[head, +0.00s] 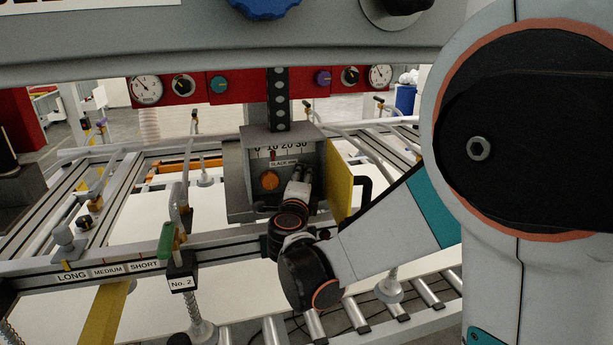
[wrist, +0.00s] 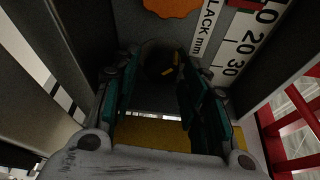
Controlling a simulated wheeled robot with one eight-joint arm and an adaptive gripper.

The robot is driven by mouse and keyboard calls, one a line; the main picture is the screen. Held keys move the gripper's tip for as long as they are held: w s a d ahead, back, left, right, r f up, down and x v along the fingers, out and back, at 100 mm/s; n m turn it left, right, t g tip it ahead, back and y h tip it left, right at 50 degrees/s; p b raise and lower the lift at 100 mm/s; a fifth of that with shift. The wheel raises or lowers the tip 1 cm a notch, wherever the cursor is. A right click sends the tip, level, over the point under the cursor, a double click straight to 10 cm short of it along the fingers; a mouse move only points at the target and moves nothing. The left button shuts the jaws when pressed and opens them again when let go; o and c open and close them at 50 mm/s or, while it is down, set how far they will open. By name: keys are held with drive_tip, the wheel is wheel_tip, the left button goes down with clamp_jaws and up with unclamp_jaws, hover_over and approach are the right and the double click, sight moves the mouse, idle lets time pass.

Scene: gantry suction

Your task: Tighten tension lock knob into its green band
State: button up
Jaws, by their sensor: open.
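A grey housing (head: 240,180) in the head view carries a white scale (head: 280,151) and a label reading SLACK mm. An orange knob (head: 269,180) sits on its face, left of my gripper (head: 298,190). The wrist view shows part of the orange knob (wrist: 172,6) at the top edge, outside the jaws. Between the teal-padded fingers of my gripper (wrist: 160,80) is a dark round knob-like part (wrist: 157,62) with a small yellow mark. The fingers are open, one on each side; contact cannot be told. Which knob is the tension lock is unclear. No green band is discernible.
A yellow panel (head: 342,180) with a black handle stands at the housing's right, close to my arm. Dark walls flank my gripper in the wrist view. A rail with a No. 2 tag (head: 181,283) and a green lever (head: 166,240) runs at left.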

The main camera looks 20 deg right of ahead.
drive_tip(key=c, duration=0.8)
drive_tip(key=shift+o, duration=0.2)
drive_tip(key=shift+r+m+g+y, duration=0.1)
drive_tip(key=shift+m+g+y, duration=0.25)
drive_tip(key=shift+m, duration=0.55)
drive_tip(key=o, duration=0.8)
drive_tip(key=shift+c, duration=0.2)
